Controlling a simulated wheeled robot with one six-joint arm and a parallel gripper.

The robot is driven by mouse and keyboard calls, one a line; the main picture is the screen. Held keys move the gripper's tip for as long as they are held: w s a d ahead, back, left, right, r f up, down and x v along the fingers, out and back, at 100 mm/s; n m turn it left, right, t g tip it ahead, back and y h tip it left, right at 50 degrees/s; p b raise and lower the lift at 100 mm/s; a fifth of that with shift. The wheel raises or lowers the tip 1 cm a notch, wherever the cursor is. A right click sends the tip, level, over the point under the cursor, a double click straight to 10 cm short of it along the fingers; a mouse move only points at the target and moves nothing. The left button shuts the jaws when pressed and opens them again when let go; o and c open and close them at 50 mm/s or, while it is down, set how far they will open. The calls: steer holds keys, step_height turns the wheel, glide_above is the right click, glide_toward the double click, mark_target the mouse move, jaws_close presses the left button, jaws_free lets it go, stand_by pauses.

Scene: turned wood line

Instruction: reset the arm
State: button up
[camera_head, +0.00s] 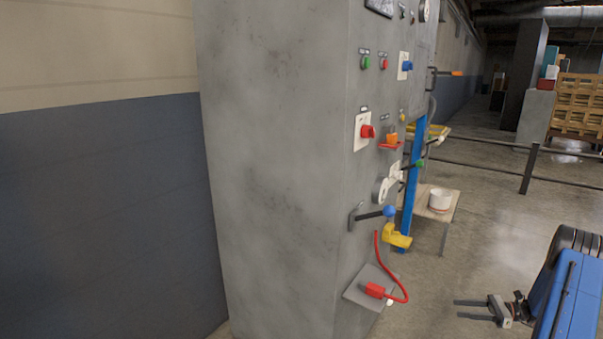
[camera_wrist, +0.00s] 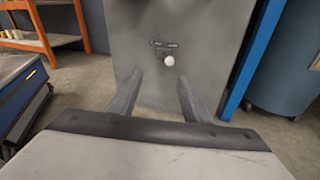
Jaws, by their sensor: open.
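My gripper (camera_head: 484,309) shows at the lower right of the head view, with its two fingers apart and pointing left. It is empty and in the open, to the right of a tall grey cabinet (camera_head: 275,170) and apart from it. In the wrist view my gripper (camera_wrist: 155,88) has its two fingers spread, with nothing between them. Beyond them in that view is a grey panel (camera_wrist: 205,45) with a small white knob (camera_wrist: 169,61).
The cabinet's side carries several switches, a blue-knobbed lever (camera_head: 389,211) and a red plug (camera_head: 374,290) on a small shelf. A table with a white pot (camera_head: 440,199) and a railing (camera_head: 530,168) stand behind. Orange-framed shelving (camera_wrist: 82,25) is at the wrist view's left. Concrete floor (camera_head: 480,240) lies open between.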

steer(key=s+a+r+n+g+h, duration=0.2)
steer(key=a+r+n+g, duration=0.15)
steer(key=a+r, duration=0.65)
steer(key=s+a+r+n+g+h, duration=0.25)
steer(key=a+r+n, duration=0.25)
steer(key=a+r, duration=0.55)
steer(key=s+a+r+n+h, duration=0.5)
steer(key=s+a+r, duration=0.4)
steer(key=s+r, duration=0.25)
steer(key=s+a+r+n+t+h, duration=0.1)
steer(key=s+a+n+h, duration=0.1)
steer(key=s, duration=0.5)
steer(key=s+a+r+n+t+h, duration=0.2)
steer(key=s+n, duration=0.2)
steer(key=s, duration=0.4)
steer(key=s+a+r+n+t+h, duration=0.1)
steer(key=s+a+n+t+h, duration=0.1)
steer(key=s, duration=0.6)
steer(key=shift+a+r+n, duration=0.3)
steer(key=shift+a+n, duration=0.1)
steer(key=shift+n, duration=0.35)
steer(key=shift+c, duration=0.5)
